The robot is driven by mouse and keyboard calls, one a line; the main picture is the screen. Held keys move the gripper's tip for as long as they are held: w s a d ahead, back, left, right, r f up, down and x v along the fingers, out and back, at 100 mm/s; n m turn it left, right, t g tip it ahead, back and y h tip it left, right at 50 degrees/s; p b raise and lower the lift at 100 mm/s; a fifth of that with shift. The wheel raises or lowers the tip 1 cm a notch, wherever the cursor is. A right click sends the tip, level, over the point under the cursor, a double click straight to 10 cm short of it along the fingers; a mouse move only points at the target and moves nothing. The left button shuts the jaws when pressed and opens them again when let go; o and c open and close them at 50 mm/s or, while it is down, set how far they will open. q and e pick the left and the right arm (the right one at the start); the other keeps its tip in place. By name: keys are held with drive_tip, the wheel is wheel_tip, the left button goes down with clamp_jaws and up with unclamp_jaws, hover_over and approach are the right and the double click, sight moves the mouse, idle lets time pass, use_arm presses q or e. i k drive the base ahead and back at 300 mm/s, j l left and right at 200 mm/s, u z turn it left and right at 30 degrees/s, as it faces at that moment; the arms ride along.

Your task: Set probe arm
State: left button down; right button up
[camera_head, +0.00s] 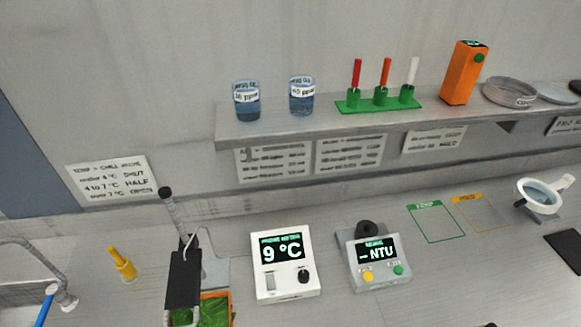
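The probe arm appears to be the dark post with a black block (183,279) on it, at the lower left of the head view. The post (174,212) leans slightly, and a thin white cable loops beside its top. The black block hangs over the near-left part of an orange-rimmed container (217,296) of green leaves and hides part of it. The white probe meter (284,264) stands to the right and reads 9 °C, with a black knob at its lower right. Neither of my grippers can be made out.
A wall sign (112,180) lists temperatures with SHUT, HALF and OPEN. A yellow object (123,264) and a tap (40,272) are at left. A grey NTU meter (378,262) stands right. The shelf (340,124) holds two beakers and a green rack. Outlined squares lie empty at right.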

sight(183, 289)
drive_tip(key=k+u, duration=0.15)
drive_tip(key=u, duration=0.8)
